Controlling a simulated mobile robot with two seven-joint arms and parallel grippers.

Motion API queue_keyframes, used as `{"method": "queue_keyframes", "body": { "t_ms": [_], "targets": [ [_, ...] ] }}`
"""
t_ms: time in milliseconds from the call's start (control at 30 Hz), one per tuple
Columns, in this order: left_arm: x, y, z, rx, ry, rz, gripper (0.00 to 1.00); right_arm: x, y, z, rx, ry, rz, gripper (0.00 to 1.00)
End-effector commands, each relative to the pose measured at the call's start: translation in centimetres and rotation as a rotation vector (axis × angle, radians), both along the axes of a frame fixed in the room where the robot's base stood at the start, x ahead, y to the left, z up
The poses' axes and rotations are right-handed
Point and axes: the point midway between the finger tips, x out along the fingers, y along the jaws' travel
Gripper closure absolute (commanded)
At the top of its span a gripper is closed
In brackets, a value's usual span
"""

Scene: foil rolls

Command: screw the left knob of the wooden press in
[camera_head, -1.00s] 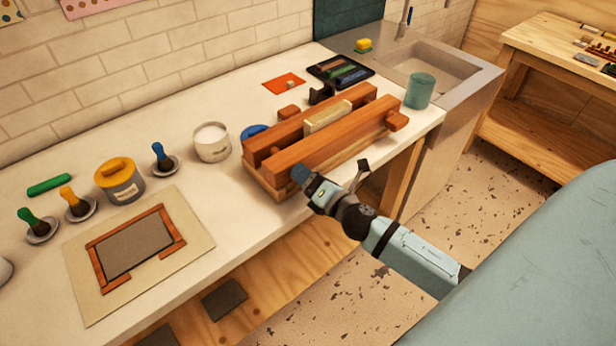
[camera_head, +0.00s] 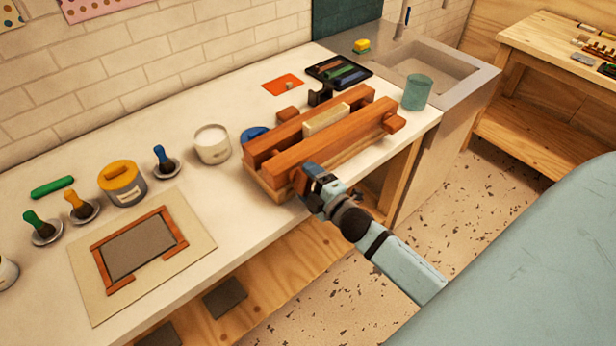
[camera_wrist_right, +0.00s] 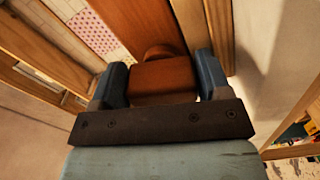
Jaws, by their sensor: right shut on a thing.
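The wooden press (camera_head: 325,135) stands on the white counter near its front edge, with two long reddish beams and a pale block (camera_head: 327,118) between them. Its left knob (camera_head: 298,180) is at the left end of the front beam. My right gripper (camera_head: 304,177) is shut on this knob. In the right wrist view the reddish-brown knob (camera_wrist_right: 162,80) sits between the two blue-grey fingers of the gripper (camera_wrist_right: 160,88). The right knob (camera_head: 394,123) stands free at the other end of the front beam. My left gripper is not in view.
A teal cup (camera_head: 417,92) stands right of the press, before the sink (camera_head: 435,72). A black tray (camera_head: 339,71) lies behind it. A white jar (camera_head: 212,144) and a yellow-lidded can (camera_head: 122,183) stand left. A framed board (camera_head: 140,246) lies on the front left counter.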

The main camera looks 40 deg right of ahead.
Motion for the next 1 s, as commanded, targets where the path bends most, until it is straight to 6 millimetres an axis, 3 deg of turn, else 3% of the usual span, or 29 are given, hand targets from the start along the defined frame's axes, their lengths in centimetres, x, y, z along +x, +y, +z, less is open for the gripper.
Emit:
{"method": "queue_keyframes", "body": {
  "t_ms": [1000],
  "targets": [
    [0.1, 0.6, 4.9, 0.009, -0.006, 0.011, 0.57, -0.3, 0.6, -1.0, 0.911, 0.081, -0.006, 0.53]
  ]
}}
